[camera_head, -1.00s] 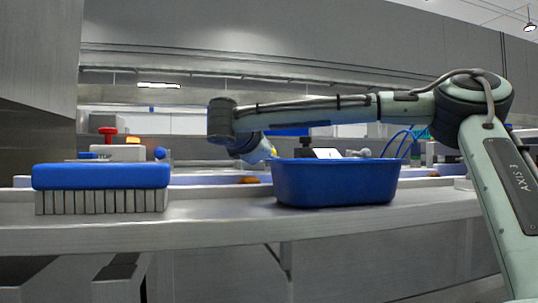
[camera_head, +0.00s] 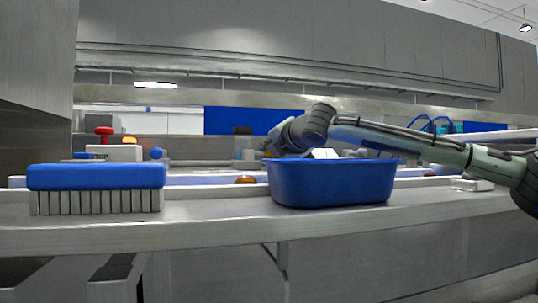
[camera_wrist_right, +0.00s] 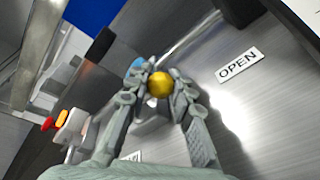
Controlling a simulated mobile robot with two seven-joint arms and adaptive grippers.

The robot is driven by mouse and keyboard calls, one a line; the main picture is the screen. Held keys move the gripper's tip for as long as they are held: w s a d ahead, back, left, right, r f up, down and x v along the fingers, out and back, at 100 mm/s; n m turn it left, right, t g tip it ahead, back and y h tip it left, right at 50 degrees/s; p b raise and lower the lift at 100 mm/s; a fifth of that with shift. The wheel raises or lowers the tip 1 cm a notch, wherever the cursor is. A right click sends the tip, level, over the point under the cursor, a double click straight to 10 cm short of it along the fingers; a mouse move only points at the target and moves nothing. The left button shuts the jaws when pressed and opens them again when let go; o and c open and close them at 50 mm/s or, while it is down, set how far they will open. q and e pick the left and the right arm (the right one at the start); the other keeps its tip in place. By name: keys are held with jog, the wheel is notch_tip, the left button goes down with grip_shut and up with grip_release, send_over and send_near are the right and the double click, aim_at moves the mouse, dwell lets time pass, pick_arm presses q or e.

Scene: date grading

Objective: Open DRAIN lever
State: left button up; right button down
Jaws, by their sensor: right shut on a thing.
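In the right wrist view, the lever's yellow ball knob (camera_wrist_right: 160,84) sits between the two fingers of my right gripper (camera_wrist_right: 158,78), which is shut on it. A plate reading OPEN (camera_wrist_right: 240,65) is on the brushed metal panel to the right of the knob. A second label (camera_wrist_right: 130,157) is mostly hidden by my gripper; DRAIN is not readable. In the head view my right gripper (camera_head: 266,147) is small, just beyond the blue tub's left rim, and the knob cannot be made out there. My left gripper is in neither view.
A blue tub (camera_head: 330,186) stands on the metal counter (camera_head: 225,215) in front of my right forearm. A blue brush (camera_head: 96,178) lies at the left. A box with red and orange buttons (camera_head: 115,152) is behind it. The counter between brush and tub is clear.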

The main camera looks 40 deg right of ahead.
jog(key=shift+f+y, duration=0.1)
jog(key=shift+y, duration=0.2)
jog(key=c, duration=1.6)
grip_release()
jog(key=shift+w, duration=0.1)
jog(key=shift+s+r, duration=0.2)
jog(key=shift+s, duration=0.1)
jog(key=v, duration=0.9)
jog(key=shift+s+a, duration=0.15)
jog(key=shift+v, duration=1)
jog(key=shift+f, duration=0.15)
